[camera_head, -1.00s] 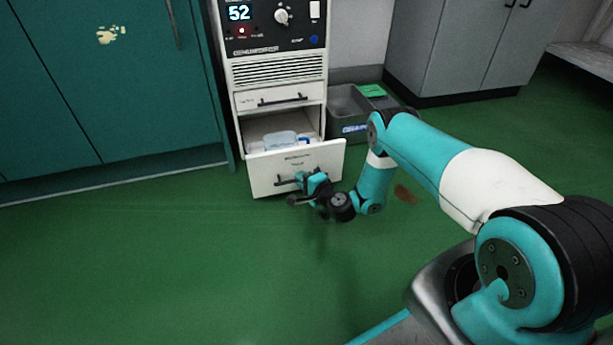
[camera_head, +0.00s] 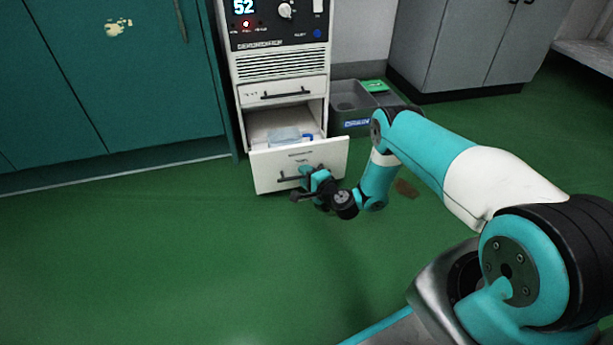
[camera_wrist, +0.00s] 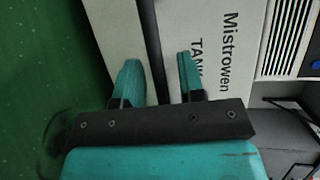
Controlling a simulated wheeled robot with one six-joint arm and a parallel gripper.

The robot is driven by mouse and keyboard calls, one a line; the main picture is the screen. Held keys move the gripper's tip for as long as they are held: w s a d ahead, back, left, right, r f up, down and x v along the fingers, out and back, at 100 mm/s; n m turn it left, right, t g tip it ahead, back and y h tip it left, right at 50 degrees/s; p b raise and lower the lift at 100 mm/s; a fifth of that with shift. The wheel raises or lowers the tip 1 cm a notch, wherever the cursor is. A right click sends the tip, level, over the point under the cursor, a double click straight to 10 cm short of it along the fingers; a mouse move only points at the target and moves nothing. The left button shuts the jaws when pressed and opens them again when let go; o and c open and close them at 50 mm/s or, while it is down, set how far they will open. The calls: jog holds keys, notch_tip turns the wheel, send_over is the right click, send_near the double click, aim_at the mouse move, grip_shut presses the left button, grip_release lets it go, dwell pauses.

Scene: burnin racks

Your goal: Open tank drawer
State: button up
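The tank drawer (camera_head: 325,163) is the lower drawer of a white cabinet unit and stands pulled out. A translucent container (camera_head: 284,135) with a blue part shows inside it. Its dark bar handle (camera_head: 289,178) is on the front. My gripper (camera_head: 305,178) is at the right part of the handle. In the wrist view, my gripper (camera_wrist: 161,75) has its two teal fingers apart, with the handle (camera_wrist: 150,40) running between them, close to the left finger. A white gap shows beside the right finger. The drawer front (camera_wrist: 215,25) carries printed words, partly "TANK".
The upper drawer (camera_head: 255,97) is shut, below the control panel (camera_head: 270,20) reading 52. A grey bin (camera_head: 350,115) stands right of the unit. Teal cupboards (camera_head: 120,80) are left, grey cabinets (camera_head: 440,45) right. The green floor in front is clear.

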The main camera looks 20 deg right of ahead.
jog(key=shift+s, duration=0.1)
jog(key=p+v, duration=1.7)
jog(key=p, duration=0.2)
jog(key=shift+p, duration=0.4)
jog(key=shift+s, duration=0.1)
